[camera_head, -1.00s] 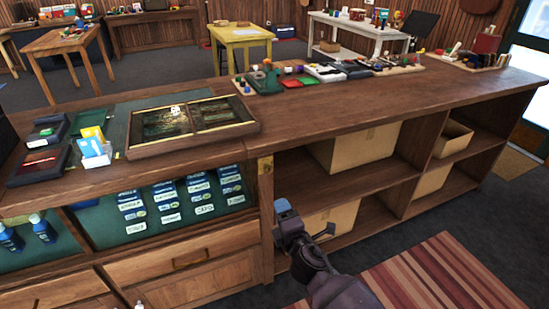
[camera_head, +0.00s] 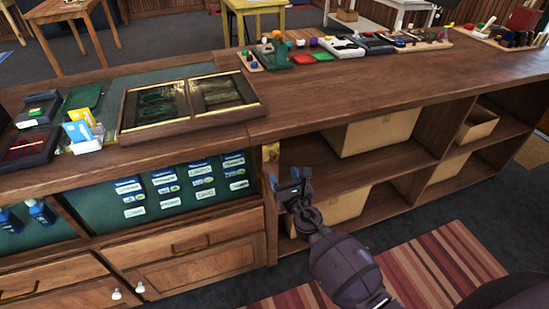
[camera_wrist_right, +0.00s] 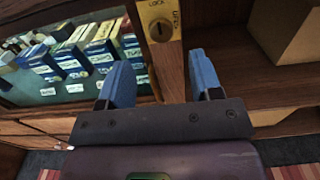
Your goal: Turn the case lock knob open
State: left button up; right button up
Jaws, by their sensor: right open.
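The case lock is a brass plate (camera_head: 270,152) on the wooden post between the glazed case and the open shelves. In the right wrist view, the lock knob (camera_wrist_right: 161,28) is a round brass piece with a dark slot, between the marks LOCK and OPEN. My right gripper (camera_head: 291,187) is in front of the post, just below and right of the plate. Its two blue fingers (camera_wrist_right: 160,75) are apart and empty, below the knob and to either side of it in the wrist view. My left gripper is not in view.
The wooden counter (camera_head: 350,95) overhangs the lock. A glass-topped display box (camera_head: 190,125) lies on it. Labelled blue packs (camera_head: 165,185) stand in the case left of the post. Cardboard boxes (camera_head: 375,132) fill shelves on the right. A striped rug (camera_head: 440,265) covers the floor.

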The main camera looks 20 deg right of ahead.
aim_at(274, 158)
jog(key=w+b, duration=0.1)
jog(key=w, duration=0.6)
jog(key=shift+w+a+f, duration=0.1)
jog(key=shift+w+f, duration=0.05)
jog(key=shift+w, duration=0.05)
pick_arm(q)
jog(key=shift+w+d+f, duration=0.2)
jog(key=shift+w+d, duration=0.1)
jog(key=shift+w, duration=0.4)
pick_arm(e)
jog(key=shift+w, duration=0.5)
jog(key=c, duration=0.9)
